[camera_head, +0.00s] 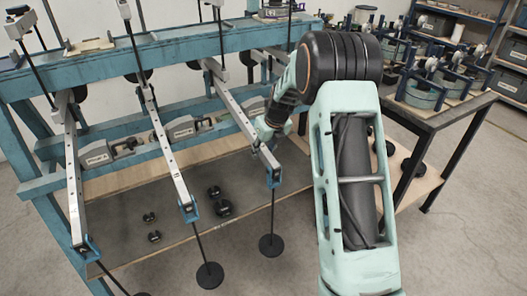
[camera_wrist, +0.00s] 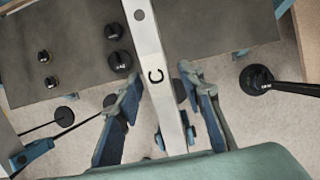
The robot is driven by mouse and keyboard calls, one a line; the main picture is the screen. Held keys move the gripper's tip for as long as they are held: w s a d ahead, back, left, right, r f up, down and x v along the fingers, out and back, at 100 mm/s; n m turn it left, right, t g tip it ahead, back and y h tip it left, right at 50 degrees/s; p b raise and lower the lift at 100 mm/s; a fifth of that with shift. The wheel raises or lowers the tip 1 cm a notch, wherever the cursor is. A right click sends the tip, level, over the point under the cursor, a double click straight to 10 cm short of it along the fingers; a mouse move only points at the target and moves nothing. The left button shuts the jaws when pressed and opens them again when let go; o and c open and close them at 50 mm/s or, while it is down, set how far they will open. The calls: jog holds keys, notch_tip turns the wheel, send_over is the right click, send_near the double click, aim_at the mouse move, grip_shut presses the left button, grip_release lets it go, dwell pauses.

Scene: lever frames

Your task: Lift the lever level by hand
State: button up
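Several slanted metal lever bars hang from a blue frame (camera_head: 180,45), each with a blue clip at its lower end and a black disc on a rod below. The right lever (camera_head: 229,106) slopes down toward a blue clip (camera_head: 273,178) and disc (camera_head: 271,245). My gripper (camera_head: 266,132) is at this lever's lower half; my arm partly hides that area. In the wrist view the lever bar (camera_wrist: 152,50), marked C, runs between the two fingers of my gripper (camera_wrist: 160,80). The fingers are apart, with gaps on both sides of the bar.
The middle lever (camera_head: 163,135) and left lever (camera_head: 73,180) slope down to the left of my gripper. Small black weights (camera_head: 222,208) lie on the lower shelf (camera_head: 140,220). A dark bench (camera_head: 452,112) with blue devices stands to the right. Open floor (camera_head: 470,220) lies at front right.

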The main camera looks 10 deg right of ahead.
jog(key=shift+w+f, duration=0.1)
jog(key=shift+f, duration=0.1)
grip_shut()
dwell(0.3)
jog(key=shift+r, duration=0.15)
jog(key=r+p, duration=0.3)
jog(key=r+g+p, duration=0.1)
jog(key=r+p, duration=0.2)
jog(key=p, duration=0.1)
jog(key=r+g+p, duration=0.1)
jog(key=r+p, duration=0.2)
jog(key=r, duration=0.1)
jog(key=shift+s+d+h+p, duration=0.1)
jog(key=shift+s+h+p, duration=0.25)
jog(key=shift+h+p, duration=0.05)
jog(key=shift+f, duration=0.1)
grip_release()
